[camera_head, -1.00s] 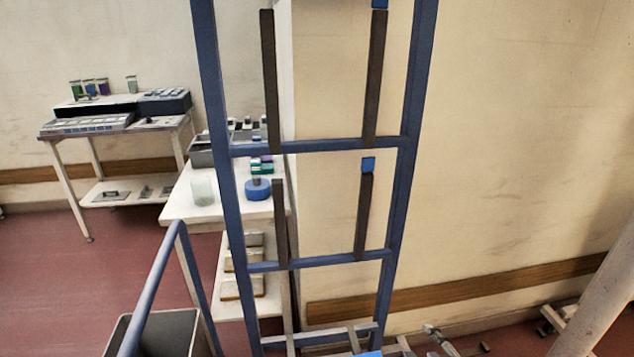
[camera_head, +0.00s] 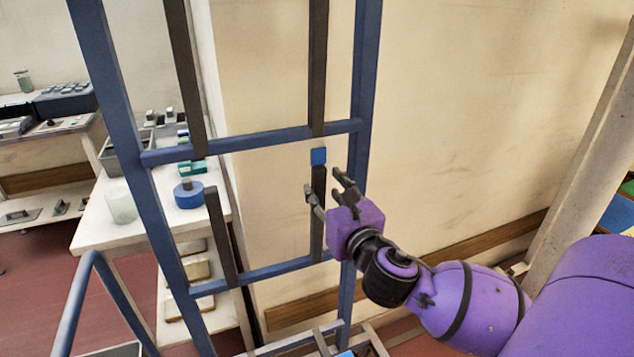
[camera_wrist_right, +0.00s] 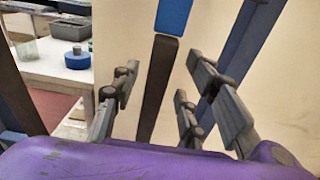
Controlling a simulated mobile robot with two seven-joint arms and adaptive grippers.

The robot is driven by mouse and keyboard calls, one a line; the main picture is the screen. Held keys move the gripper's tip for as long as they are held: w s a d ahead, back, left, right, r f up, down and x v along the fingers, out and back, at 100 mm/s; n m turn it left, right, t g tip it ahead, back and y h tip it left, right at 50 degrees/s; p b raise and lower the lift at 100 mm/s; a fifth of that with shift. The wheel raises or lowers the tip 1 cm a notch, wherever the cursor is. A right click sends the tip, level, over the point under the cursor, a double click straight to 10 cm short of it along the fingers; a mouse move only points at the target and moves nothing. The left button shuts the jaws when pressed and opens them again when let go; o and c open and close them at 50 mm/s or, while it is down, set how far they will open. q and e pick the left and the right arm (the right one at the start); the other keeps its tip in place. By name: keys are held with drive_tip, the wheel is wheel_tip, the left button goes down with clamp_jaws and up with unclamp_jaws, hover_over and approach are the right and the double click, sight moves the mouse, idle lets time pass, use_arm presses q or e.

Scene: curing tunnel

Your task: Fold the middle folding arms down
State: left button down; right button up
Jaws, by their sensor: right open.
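A blue upright frame (camera_head: 363,100) carries dark folding arms. The right middle folding arm (camera_head: 318,215) stands upright with a blue tip (camera_head: 318,156). The left middle folding arm (camera_head: 220,238) also stands upright, leaning slightly in the picture. My purple right gripper (camera_head: 326,184) is open and empty at the right middle arm, a little below its blue tip. In the right wrist view, that arm (camera_wrist_right: 158,85) and its blue end (camera_wrist_right: 173,15) appear between the spread fingers (camera_wrist_right: 160,95). I cannot tell whether the fingers touch it. My left gripper is out of view.
Upper folding arms (camera_head: 318,65) stand upright above the crossbar (camera_head: 255,140). A lower crossbar (camera_head: 262,272) runs below the middle arms. A white table (camera_head: 100,222) with a blue round object (camera_head: 188,193) stands behind at left. A pale wall (camera_head: 470,120) is behind the frame.

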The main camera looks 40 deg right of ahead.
sight(321, 186)
drive_tip(key=shift+x, duration=1.8)
clamp_jaws()
drive_tip(key=shift+a, duration=0.1)
